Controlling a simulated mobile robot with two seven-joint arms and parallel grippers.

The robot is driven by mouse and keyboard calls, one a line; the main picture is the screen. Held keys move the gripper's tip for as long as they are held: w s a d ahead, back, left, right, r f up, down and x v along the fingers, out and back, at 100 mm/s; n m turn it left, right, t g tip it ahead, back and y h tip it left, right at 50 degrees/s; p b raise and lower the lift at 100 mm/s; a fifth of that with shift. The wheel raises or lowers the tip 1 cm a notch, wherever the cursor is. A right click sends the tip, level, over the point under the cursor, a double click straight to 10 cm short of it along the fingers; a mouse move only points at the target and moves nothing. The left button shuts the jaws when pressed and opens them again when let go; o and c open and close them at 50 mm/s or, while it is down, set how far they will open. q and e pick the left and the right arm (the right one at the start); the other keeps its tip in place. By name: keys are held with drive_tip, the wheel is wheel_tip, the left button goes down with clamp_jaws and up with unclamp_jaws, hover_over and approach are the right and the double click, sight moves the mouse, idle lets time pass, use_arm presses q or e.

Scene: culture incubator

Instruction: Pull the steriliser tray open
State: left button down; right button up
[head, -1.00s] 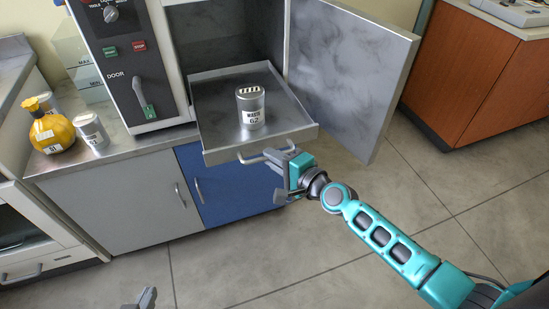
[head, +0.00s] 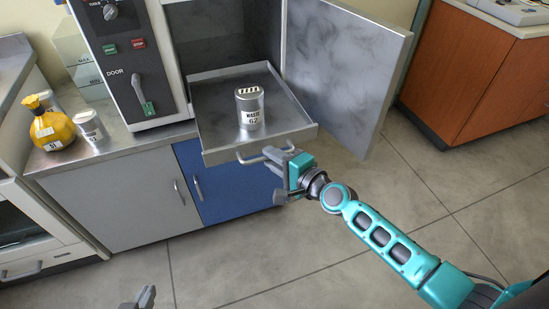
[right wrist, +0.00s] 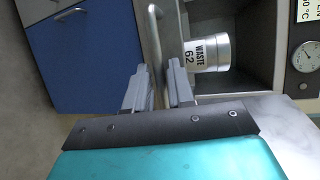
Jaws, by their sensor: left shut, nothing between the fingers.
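The steriliser tray (head: 216,112) is a grey metal tray that sticks out of the open steriliser chamber. A waste can labelled 62 (head: 250,108) stands upright on it and also shows in the right wrist view (right wrist: 208,50). The bar handle (head: 252,159) is on the tray's front. My right gripper (head: 288,162) is at this handle. In the right wrist view, its fingers (right wrist: 158,80) lie on either side of the handle bar (right wrist: 153,35) and look closed on it. My left gripper (head: 145,297) is shut and empty at the bottom edge, mostly out of view.
The steriliser door (head: 350,75) stands wide open to the right of the tray. A control panel (head: 128,65) is to the left. A yellow flask (head: 52,132) and a labelled can (head: 92,130) stand on the left counter. The floor (head: 230,265) in front is clear.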

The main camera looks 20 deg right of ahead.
drive_tip(key=shift+s, duration=0.1)
drive_tip(key=v, duration=1.2)
drive_tip(key=shift+s+d, duration=0.2)
drive_tip(key=shift+s, duration=0.1)
drive_tip(key=shift+r, duration=0.15)
drive_tip(key=s+a+f+n+g+h+p, duration=0.1)
drive_tip(key=s+a+f+n+g+h, duration=0.2)
drive_tip(key=s+f+n, duration=0.6)
drive_tip(key=shift+f+n+g+h, duration=0.3)
drive_tip(key=shift+f+n+h, duration=0.45)
drive_tip(key=shift+n, duration=3.05)
